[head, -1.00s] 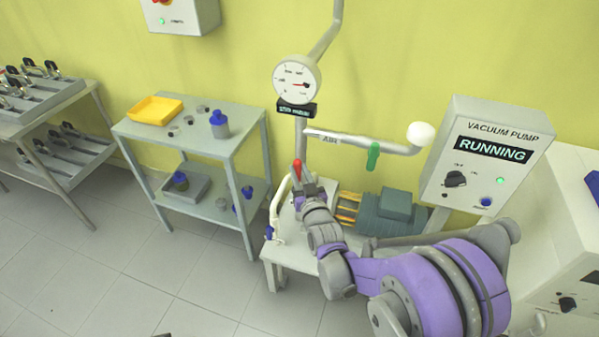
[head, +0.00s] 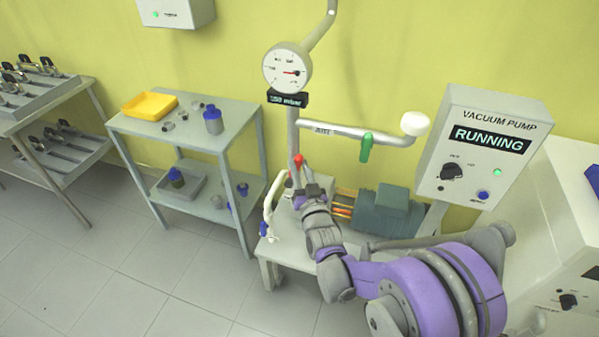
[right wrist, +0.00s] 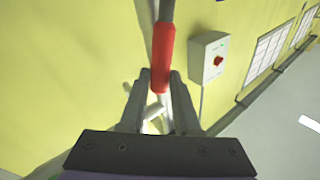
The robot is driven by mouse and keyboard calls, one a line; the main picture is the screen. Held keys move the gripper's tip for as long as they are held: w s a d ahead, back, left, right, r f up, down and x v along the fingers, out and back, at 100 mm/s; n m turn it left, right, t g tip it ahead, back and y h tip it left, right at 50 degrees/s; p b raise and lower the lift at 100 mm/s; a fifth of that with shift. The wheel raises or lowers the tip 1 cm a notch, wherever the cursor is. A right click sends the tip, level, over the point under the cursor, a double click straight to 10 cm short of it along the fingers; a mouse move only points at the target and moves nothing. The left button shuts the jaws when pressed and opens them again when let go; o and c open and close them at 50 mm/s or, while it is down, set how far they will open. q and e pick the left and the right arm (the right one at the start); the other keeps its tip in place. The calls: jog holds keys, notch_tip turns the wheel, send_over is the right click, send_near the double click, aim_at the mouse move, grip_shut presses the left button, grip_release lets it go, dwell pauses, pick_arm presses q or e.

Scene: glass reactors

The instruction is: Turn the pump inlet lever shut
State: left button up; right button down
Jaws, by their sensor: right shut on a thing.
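The pump inlet lever has a red handle (head: 298,160) and stands in front of the vertical pipe below the gauge. In the right wrist view, the red handle (right wrist: 162,52) lies between the fingertips of my right gripper (right wrist: 159,82). My right gripper (head: 297,175) is shut on this handle, and the arm reaches in from the lower right. The valve body under the lever is mostly hidden by my gripper and arm. The pump (head: 385,212) sits on a low white table. The pump's control box (head: 470,165) reads RUNNING with a green light. My left gripper is out of view.
A horizontal pipe with a green lever (head: 366,147) runs above the pump. A round gauge (head: 287,68) with a dark mbar display (head: 287,99) is above. A white hose (head: 269,205) hangs left of my gripper. A grey cart (head: 235,127) stands further left, with floor in front.

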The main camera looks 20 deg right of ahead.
pick_arm(q)
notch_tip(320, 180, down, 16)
jog(key=b, duration=1.3)
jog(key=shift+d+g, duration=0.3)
pick_arm(e)
jog(key=s+d+f+m+h, duration=0.1)
jog(key=f+m+h, duration=0.4)
jog(key=m, duration=0.5)
jog(key=s+d+f+m+t+h, duration=0.1)
jog(key=s+d+f+m+h, duration=0.1)
jog(key=f+m+h, duration=0.3)
jog(key=shift+d+f+m+h, duration=0.15)
jog(key=shift+d+m+h, duration=1.1)
jog(key=shift+m, duration=1.95)
jog(key=shift+s+a+h, duration=0.1)
jog(key=shift+a+h, duration=0.25)
jog(key=c, duration=0.6)
grip_release()
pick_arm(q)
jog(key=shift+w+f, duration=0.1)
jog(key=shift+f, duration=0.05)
pick_arm(e)
jog(key=v, duration=1.1)
